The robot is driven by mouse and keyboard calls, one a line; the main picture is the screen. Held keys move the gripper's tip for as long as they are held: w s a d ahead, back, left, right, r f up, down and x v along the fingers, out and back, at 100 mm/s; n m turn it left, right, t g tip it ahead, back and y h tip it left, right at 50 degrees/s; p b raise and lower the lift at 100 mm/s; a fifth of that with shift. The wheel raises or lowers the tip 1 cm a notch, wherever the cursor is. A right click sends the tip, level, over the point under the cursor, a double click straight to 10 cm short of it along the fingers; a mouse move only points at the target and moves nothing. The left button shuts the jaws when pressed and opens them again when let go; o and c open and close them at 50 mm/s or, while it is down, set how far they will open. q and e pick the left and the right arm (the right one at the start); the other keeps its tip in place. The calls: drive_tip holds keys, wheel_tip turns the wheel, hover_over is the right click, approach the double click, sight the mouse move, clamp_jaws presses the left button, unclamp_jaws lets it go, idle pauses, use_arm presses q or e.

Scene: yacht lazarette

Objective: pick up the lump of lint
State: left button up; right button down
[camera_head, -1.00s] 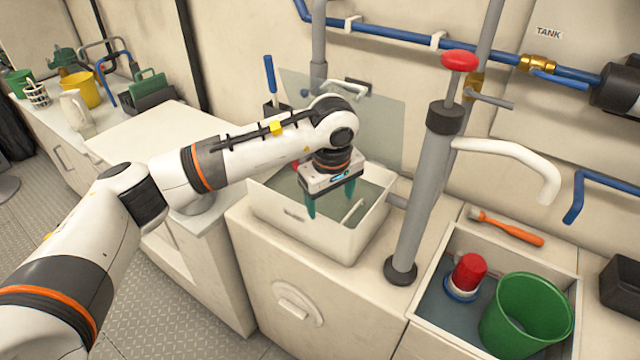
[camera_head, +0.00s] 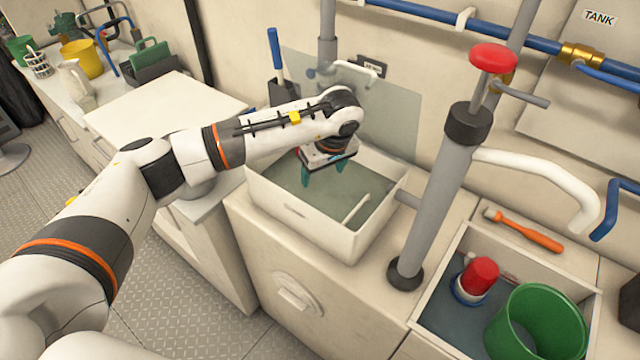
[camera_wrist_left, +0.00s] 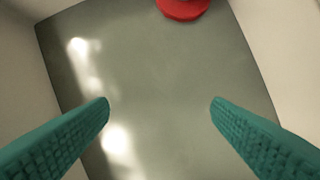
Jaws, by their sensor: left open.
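I cannot make out a lump of lint in either current view. My left gripper (camera_head: 321,175) is open and empty, pointing down into a white basin (camera_head: 300,222) with a grey floor. In the left wrist view its two teal fingers (camera_wrist_left: 160,104) are spread wide over the bare grey floor (camera_wrist_left: 160,60), with bright reflections on the left. A red round thing (camera_wrist_left: 183,9) is cut off by the top edge of that view, beyond the fingers. The gripper and arm hide part of the basin in the head view. My right gripper is not in view.
A grey pump with a red knob (camera_head: 493,57) stands right of the basin. Further right, a tray (camera_head: 443,280) holds a red-topped item (camera_head: 479,277) and a green bucket (camera_head: 538,330). An orange-handled brush (camera_head: 525,231) lies behind it. A flat counter (camera_head: 165,110) is on the left.

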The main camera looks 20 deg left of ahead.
sight(321, 184)
use_arm(q)
drive_tip(key=x, duration=0.4)
drive_tip(key=shift+f+p, duration=0.25)
drive_tip(key=shift+p, duration=0.05)
drive_tip(key=shift+d, duration=0.1)
drive_tip(key=shift+c, duration=0.4)
drive_tip(key=c, duration=0.9)
